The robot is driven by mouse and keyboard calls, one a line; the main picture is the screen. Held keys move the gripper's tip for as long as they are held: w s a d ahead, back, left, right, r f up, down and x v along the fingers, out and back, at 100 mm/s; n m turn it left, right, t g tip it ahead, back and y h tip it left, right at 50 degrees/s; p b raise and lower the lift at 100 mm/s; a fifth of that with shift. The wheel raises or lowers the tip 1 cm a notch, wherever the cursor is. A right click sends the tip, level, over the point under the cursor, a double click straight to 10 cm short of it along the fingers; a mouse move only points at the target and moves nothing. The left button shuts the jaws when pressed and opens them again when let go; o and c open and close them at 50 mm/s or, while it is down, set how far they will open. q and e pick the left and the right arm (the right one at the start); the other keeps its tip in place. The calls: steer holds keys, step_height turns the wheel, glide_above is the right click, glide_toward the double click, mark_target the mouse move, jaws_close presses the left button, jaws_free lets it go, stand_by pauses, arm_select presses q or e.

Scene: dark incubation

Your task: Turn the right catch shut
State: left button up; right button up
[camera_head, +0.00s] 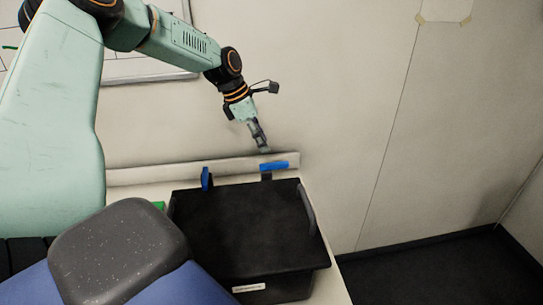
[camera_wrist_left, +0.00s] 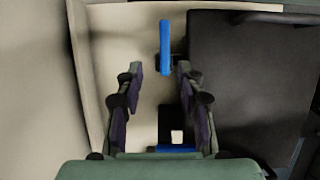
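The right catch (camera_head: 273,165) is a blue bar on a dark stem at the back edge of a black box (camera_head: 235,225); it lies along that edge. In the left wrist view the right catch (camera_wrist_left: 165,47) lies ahead, in line with the gap between my fingertips. My left gripper (camera_head: 265,150) is just above and behind this catch; in the wrist view the left gripper (camera_wrist_left: 159,69) is open and empty. Contact is not visible. The left catch (camera_head: 206,179) is blue and stands crosswise to the edge; the wrist view shows it low (camera_wrist_left: 176,148). My right gripper is out of view.
The box stands on a pale table (camera_head: 125,190) with a low ledge (camera_head: 135,175) along the wall. A grey handle (camera_head: 307,208) is at the box's right side. A small green thing (camera_head: 158,206) shows left of the box. The floor (camera_head: 440,268) is clear at right.

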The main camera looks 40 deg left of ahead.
mark_target(274, 163)
arm_select(q)
steer(key=shift+d, duration=0.3)
steer(key=f, duration=0.1)
steer(key=d+f+b, duration=0.1)
steer(key=f, duration=0.1)
steer(key=shift+d, duration=0.1)
steer(key=f, duration=0.1)
steer(key=w+f, duration=0.1)
steer(key=f+b, duration=0.1)
steer(key=shift+w+f, duration=0.3)
steer(key=shift+w, duration=0.1)
steer(key=shift+w+d+f, duration=0.15)
steer(key=shift+d, duration=0.3)
steer(key=shift+s+d+r, duration=0.1)
steer(key=shift+s+r, duration=0.2)
steer(key=shift+c, duration=0.3)
steer(key=shift+w+a+f, duration=0.15)
steer(key=shift+a+f, duration=0.1)
steer(key=shift+a, duration=0.15)
steer(key=shift+c, duration=1.4)
steer(key=shift+w, duration=0.1)
steer(key=shift+c, duration=0.8)
steer(key=shift+d+r, duration=0.15)
steer(key=shift+d, duration=0.1)
jaws_close()
steer(key=shift+a, duration=0.1)
